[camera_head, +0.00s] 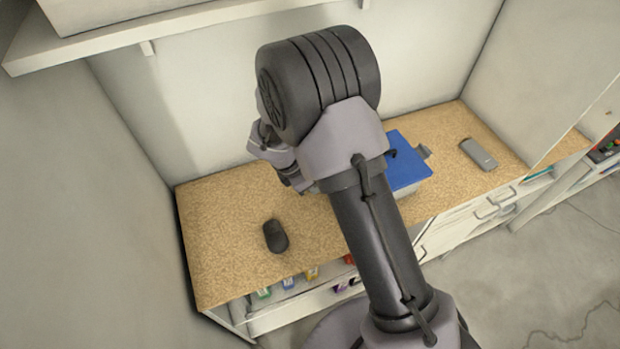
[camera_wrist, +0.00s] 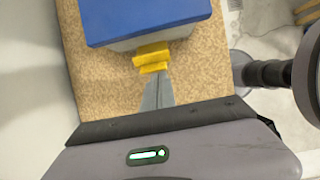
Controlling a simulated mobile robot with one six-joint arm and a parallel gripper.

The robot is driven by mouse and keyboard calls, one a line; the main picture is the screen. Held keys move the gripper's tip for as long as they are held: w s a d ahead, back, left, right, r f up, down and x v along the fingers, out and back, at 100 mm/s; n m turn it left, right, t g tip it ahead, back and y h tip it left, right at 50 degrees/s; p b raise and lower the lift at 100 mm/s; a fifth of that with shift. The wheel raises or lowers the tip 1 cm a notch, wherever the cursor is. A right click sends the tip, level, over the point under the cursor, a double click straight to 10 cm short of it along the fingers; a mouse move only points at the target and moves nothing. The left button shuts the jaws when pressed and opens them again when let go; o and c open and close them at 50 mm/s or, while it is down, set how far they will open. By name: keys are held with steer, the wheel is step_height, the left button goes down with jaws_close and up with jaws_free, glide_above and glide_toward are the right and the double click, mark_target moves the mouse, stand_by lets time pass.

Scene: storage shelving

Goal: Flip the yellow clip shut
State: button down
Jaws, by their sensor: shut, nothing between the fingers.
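The yellow clip (camera_wrist: 151,56) shows in the wrist view on the near side of a box with a blue lid (camera_wrist: 140,15). The clip looks like two stacked yellow pieces just below the lid's edge; I cannot tell whether it is latched. My gripper (camera_wrist: 157,78) is shut and empty, its fingertips right at the clip's lower edge, touching it or very close. In the head view the blue lid (camera_head: 406,165) shows behind my arm, and the arm hides the clip and my gripper's fingers.
The box stands on a speckled tan countertop (camera_head: 225,215). A dark mouse-like object (camera_head: 276,236) lies to the left, and a grey device (camera_head: 478,154) lies to the right. Walls close in the back and left. Open shelves with small items are below the counter.

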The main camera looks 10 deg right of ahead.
steer(key=r+y+p, duration=0.1)
steer(key=p, duration=0.1)
steer(key=d+p, duration=0.1)
steer(key=p, duration=0.1)
steer(key=d+r+y+p, duration=0.1)
steer(key=shift+w+d+r+g+y+p, duration=0.15)
steer(key=shift+w+r+g+y+p, duration=0.15)
steer(key=shift+r+g+p, duration=0.1)
steer(key=shift+d+p, duration=0.25)
steer(key=shift+p, duration=0.35)
steer(key=shift+w+d+p, duration=0.25)
steer(key=shift+d+p, duration=0.3)
steer(key=shift+f, duration=0.15)
steer(key=shift+r+p, duration=0.45)
steer(key=shift+r, duration=0.45)
